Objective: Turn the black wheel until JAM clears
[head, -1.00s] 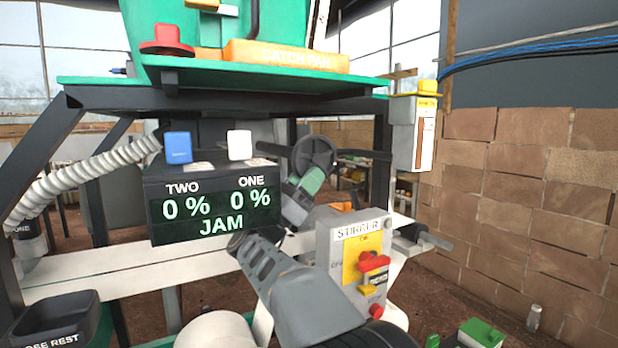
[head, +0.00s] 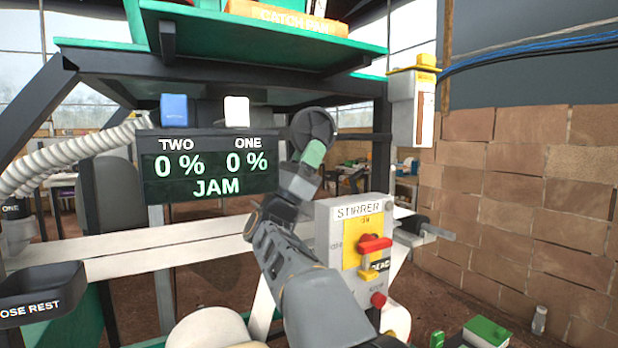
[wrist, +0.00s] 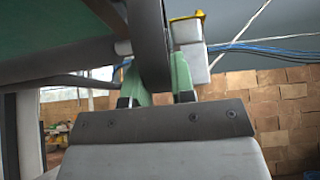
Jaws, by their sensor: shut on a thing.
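The black wheel (head: 312,127) stands right of the display, below the green frame. My gripper (head: 313,156) is shut on the wheel's lower rim. In the wrist view, the wheel (wrist: 151,45) shows edge-on as a dark band between the green fingers of my gripper (wrist: 156,80). My gripper hides part of the wheel's lower edge in the head view.
The STIRRER box (head: 355,250) with a red knob stands close right of my arm. A white rail (head: 130,255) crosses below the display. A blue block (head: 174,110) and a white block (head: 237,111) sit above the display. A brick wall (head: 530,200) is at right.

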